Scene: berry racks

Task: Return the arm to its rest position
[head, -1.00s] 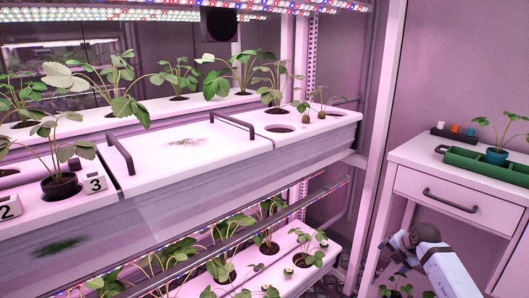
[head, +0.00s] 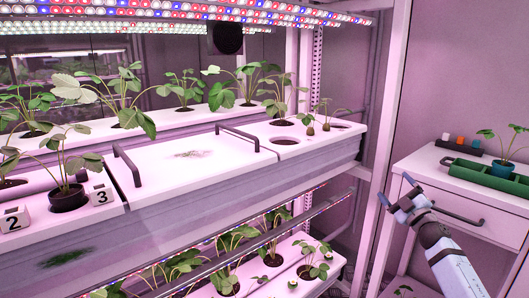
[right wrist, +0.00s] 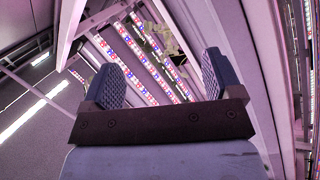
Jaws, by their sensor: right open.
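My right gripper (head: 399,198) is in the head view at the right, raised in front of the white drawer cabinet, between it and the rack. Its jaws are apart with nothing between them. The right wrist view also shows the open fingers (right wrist: 160,82), with rack lights and posts beyond them. My left gripper is in neither view.
The white rack (head: 230,185) fills the left, with potted strawberry plants (head: 70,170) above and more below. The cabinet (head: 500,225) has a handle (head: 455,215). On top are a green tray (head: 465,170) and a small potted plant (head: 503,160). Light bars (head: 200,10) hang above.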

